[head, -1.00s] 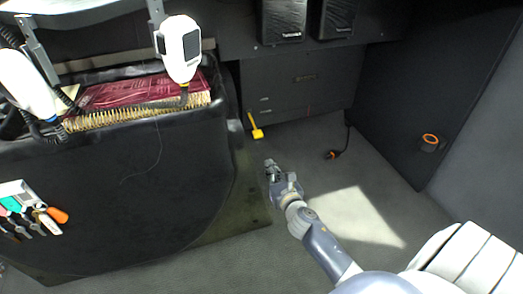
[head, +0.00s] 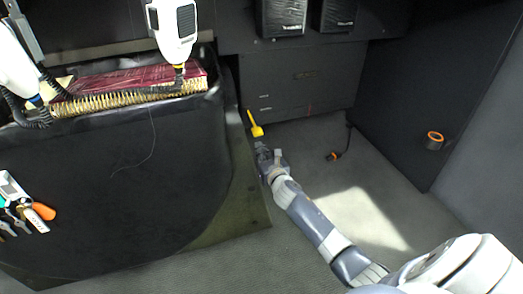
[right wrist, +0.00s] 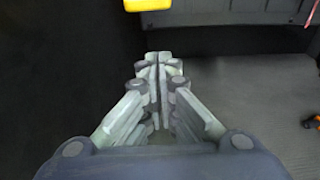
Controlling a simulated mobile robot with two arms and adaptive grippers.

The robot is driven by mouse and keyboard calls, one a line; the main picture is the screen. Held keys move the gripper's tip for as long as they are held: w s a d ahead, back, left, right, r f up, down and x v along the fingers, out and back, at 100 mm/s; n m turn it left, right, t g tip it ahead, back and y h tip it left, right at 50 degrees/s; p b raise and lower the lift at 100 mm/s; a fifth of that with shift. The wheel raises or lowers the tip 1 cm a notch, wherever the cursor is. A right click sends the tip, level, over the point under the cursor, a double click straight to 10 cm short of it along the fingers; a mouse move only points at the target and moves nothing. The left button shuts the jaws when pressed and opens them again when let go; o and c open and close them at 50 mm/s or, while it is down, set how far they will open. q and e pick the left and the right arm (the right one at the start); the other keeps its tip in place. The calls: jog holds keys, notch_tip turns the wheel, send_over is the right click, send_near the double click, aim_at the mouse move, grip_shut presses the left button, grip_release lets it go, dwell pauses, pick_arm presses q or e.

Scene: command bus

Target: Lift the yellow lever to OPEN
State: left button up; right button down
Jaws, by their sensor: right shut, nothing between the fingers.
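The yellow lever (head: 255,124) sticks out low beside the dark console, in front of the dark cabinet in the head view. Its yellow end (right wrist: 147,4) shows at the top edge of the right wrist view, cut off by the frame. My right gripper (head: 262,146) is just below and close to the lever's end in the head view. In the right wrist view its fingers (right wrist: 158,58) are together and empty, with a small gap between them and the yellow end. Whether they touch the lever at all does not show from the head. My left gripper is not in view.
A cabinet (head: 305,78) is behind the lever. An orange-tipped cable (head: 333,156) lies on the floor at right.

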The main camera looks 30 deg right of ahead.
jog(key=shift+s+r, duration=0.25)
jog(key=shift+r, duration=0.75)
jog(key=shift+s+r, duration=0.2)
jog(key=shift+r, duration=0.75)
jog(key=shift+r, duration=0.1)
